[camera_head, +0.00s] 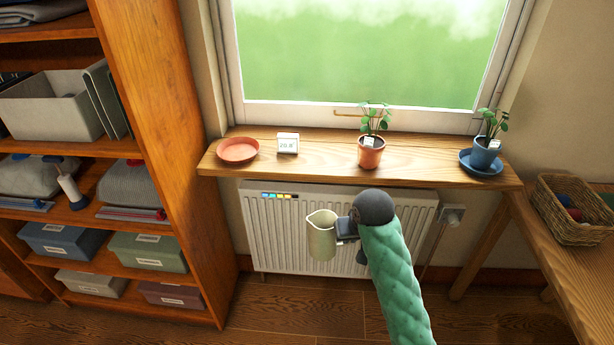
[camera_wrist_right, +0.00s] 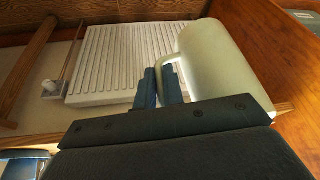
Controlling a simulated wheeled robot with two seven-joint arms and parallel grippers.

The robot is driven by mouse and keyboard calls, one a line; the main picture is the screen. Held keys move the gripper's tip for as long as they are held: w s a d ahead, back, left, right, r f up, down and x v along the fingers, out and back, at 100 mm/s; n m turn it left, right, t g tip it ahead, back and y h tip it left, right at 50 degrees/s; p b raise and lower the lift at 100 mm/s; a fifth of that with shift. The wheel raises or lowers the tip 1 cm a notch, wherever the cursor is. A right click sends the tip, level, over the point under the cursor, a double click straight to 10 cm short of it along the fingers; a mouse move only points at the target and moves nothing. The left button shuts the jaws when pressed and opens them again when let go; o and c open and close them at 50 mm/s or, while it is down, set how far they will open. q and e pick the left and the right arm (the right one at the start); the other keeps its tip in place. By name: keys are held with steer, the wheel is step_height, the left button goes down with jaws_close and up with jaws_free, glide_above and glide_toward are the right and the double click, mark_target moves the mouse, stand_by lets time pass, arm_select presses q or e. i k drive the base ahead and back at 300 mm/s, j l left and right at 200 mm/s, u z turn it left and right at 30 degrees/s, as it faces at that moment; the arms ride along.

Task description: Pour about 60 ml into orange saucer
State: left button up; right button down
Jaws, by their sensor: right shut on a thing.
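The orange saucer (camera_head: 238,150) lies empty-looking at the left end of the wooden windowsill (camera_head: 320,157) in the head view. My right gripper (camera_head: 345,230) is shut on the handle of a pale cream jug (camera_head: 321,240). The jug is held about upright in front of the radiator, below sill height and to the right of the saucer. In the right wrist view the jug (camera_wrist_right: 222,65) is at the right, with the gripper's fingers (camera_wrist_right: 160,88) at its handle. The liquid inside the jug cannot be made out. My left gripper is not in view.
A small white display (camera_head: 288,143) stands right of the saucer. A terracotta potted plant (camera_head: 370,155) and a blue pot (camera_head: 484,155) on a blue saucer (camera_head: 481,166) stand farther right. A wooden shelf unit (camera_head: 160,120) rises at left; a wicker basket (camera_head: 570,225) sits on the right table.

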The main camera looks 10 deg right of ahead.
mark_target(243, 150)
steer(key=u, duration=0.8)
steer(key=i+l+u, duration=0.25)
steer(key=l, duration=0.4)
steer(key=i+l+u, duration=0.15)
steer(key=i+l, duration=0.15)
